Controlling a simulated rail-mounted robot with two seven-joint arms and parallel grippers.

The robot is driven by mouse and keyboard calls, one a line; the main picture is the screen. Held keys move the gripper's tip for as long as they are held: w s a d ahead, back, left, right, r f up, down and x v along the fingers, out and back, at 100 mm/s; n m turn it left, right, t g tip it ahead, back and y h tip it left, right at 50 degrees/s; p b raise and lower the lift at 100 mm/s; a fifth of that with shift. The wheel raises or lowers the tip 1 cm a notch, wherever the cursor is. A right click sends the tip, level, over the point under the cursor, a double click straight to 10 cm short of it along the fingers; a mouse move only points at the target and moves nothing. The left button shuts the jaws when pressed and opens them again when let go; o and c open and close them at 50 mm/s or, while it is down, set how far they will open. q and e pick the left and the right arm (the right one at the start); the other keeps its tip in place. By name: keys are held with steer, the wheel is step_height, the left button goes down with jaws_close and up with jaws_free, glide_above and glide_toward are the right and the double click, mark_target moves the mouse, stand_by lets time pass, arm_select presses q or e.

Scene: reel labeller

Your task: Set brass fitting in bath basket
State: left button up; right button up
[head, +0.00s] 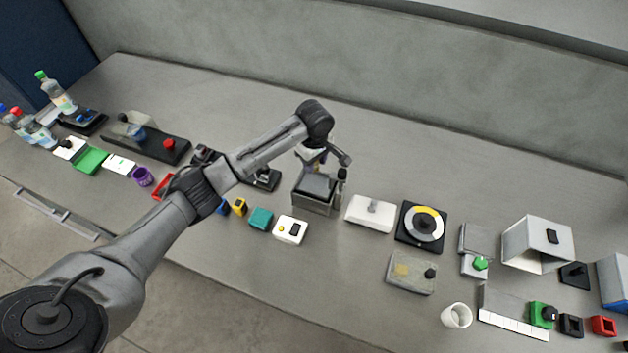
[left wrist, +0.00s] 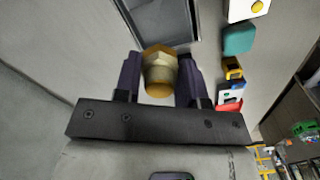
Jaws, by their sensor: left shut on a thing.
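My left gripper (head: 314,160) is shut on the brass fitting (left wrist: 159,72). In the left wrist view the fitting sits between the two dark fingers, its hexagonal head toward the top of the picture. In the head view the fitting is hidden by the wrist and fingers. The bath (head: 313,203), a grey metal box with a dark opening, stands right below the gripper. Its rim (left wrist: 193,18) shows beyond the fitting in the left wrist view. I cannot make out the basket clearly. My right gripper is not in view.
A white box (head: 370,212) and a turntable with a yellow and white ring (head: 423,227) stand right of the bath. A white button box (head: 290,229) and a teal block (head: 261,219) lie in front. Bench space behind the bath is clear.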

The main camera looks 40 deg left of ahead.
mark_target(314, 185)
arm_select(q)
steer(key=shift+f+b, duration=0.3)
steer(key=shift+f, duration=4)
steer(key=shift+f, duration=0.1)
steer(key=o, duration=0.7)
steer(key=shift+f, duration=0.1)
steer(key=shift+c, duration=0.2)
